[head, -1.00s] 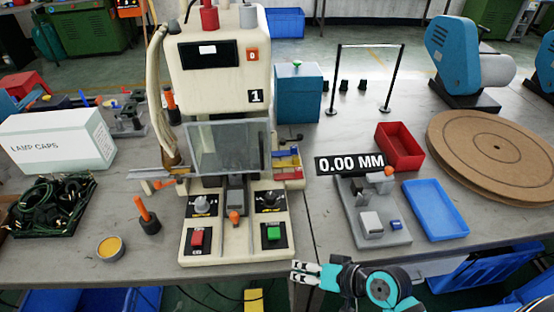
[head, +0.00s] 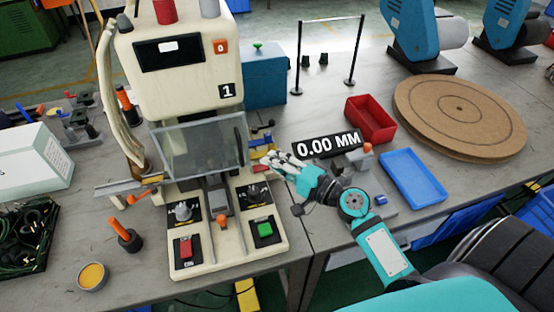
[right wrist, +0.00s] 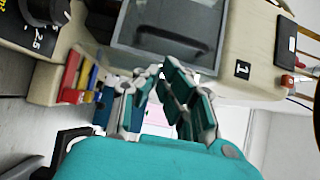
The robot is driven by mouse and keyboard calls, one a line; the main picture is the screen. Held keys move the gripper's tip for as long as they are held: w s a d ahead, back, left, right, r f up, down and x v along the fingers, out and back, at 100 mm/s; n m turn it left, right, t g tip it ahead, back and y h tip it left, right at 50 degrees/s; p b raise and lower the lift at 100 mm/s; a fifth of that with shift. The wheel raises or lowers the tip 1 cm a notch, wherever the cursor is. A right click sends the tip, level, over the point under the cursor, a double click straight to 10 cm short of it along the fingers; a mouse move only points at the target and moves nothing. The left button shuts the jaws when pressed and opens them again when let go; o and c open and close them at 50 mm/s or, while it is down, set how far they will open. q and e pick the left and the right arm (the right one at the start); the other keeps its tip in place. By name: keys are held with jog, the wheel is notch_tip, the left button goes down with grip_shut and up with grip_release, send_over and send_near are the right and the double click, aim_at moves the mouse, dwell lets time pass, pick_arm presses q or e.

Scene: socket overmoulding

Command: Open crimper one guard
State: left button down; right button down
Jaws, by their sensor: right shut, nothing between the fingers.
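Crimper one is the cream machine (head: 190,85) marked "1" at the left of the head view. Its clear guard (head: 198,146) hangs in front of the work area and looks lowered. A dark upright handle strip (head: 241,153) shows at the guard's right side. My right gripper (head: 276,163) is shut and empty, just right of the guard and apart from it as far as I can tell. In the right wrist view the guard (right wrist: 180,30) lies just beyond the fingertips of my right gripper (right wrist: 160,68). My left gripper is not in view.
Red, yellow and blue pieces (right wrist: 82,78) sit beside the machine near my right gripper. A measuring stand with a "0.00 MM" display (head: 327,144) is under and behind my right arm. A red bin (head: 370,120) and blue tray (head: 413,177) stand right of it.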

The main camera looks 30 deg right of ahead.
aim_at(244, 147)
jog(key=p+x, duration=0.1)
jog(key=x, duration=0.5)
jog(key=shift+a+f, duration=0.1)
jog(key=shift+a, duration=0.1)
